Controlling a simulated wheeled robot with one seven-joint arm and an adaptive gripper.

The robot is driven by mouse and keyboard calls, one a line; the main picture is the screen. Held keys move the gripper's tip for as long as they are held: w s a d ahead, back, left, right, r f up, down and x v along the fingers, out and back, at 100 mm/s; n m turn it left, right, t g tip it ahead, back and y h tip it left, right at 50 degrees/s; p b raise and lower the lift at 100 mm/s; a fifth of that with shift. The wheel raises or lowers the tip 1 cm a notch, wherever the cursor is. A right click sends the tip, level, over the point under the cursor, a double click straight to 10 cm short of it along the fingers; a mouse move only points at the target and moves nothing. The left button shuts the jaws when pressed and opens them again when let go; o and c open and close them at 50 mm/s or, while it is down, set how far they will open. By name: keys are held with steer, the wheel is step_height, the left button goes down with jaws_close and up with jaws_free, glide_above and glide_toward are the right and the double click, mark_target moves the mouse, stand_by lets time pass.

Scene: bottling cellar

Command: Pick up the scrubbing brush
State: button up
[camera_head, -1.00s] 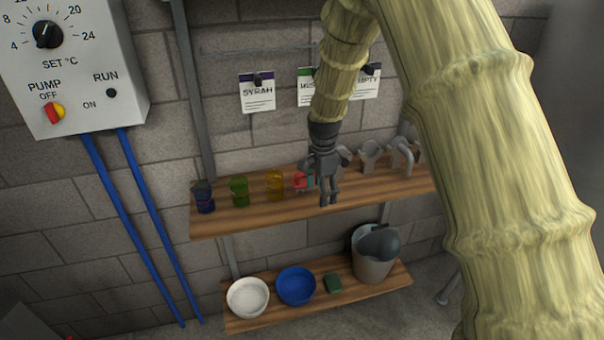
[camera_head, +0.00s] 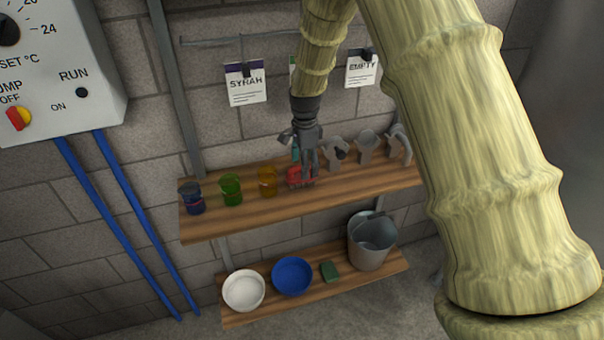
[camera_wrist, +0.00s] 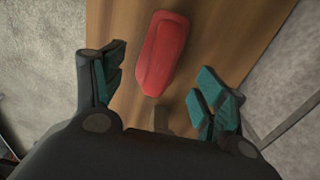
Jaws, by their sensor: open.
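A red, rounded, elongated object (camera_head: 299,177), which I take for the scrubbing brush, lies on the upper wooden shelf (camera_head: 240,219). No bristles show. In the wrist view the red brush (camera_wrist: 163,53) lies ahead, between the lines of the two fingers and slightly tilted. My gripper (camera_head: 306,174) points down over the shelf at the brush and partly hides it in the head view. In the wrist view my gripper (camera_wrist: 161,80) is open, with its teal-padded fingers on either side and nothing held. A short brown piece (camera_wrist: 162,119) shows near the palm; I cannot tell what it is.
Left of the brush stand a yellow cup (camera_head: 267,182), a green cup (camera_head: 231,190) and a dark blue cup (camera_head: 192,198). Grey metal fittings (camera_head: 366,148) stand to the right. The lower shelf holds bowls, a green block (camera_head: 329,271) and a bucket (camera_head: 369,246).

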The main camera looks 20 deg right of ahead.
steer(key=shift+s+f+p, duration=0.2)
steer(key=shift+s+p, duration=0.05)
steer(key=shift+p, duration=0.15)
steer(key=f+p, duration=0.1)
steer(key=f, duration=0.2)
steer(key=shift+w+a+p, duration=0.15)
steer(key=shift+a+p, duration=0.05)
steer(key=shift+p, duration=0.15)
steer(key=shift+f, duration=0.8)
steer(key=c, duration=1.3)
steer(key=shift+o, duration=0.2)
steer(key=shift+r, duration=0.15)
steer(key=shift+r+b, duration=0.4)
steer(key=shift+r, duration=0.1)
steer(key=shift+s+a+r+b, duration=0.1)
steer(key=shift+s+r+b, duration=0.15)
steer(key=shift+r+b, duration=0.25)
steer(key=shift+s+r+b, duration=0.2)
steer(key=shift+r+b, duration=0.05)
steer(key=shift+r, duration=0.3)
steer(key=s+a+r+b, duration=0.1)
steer(key=s+a+b, duration=0.2)
steer(key=s, duration=1.2)
steer(key=shift+r+b, duration=0.35)
steer(key=shift+b, duration=0.5)
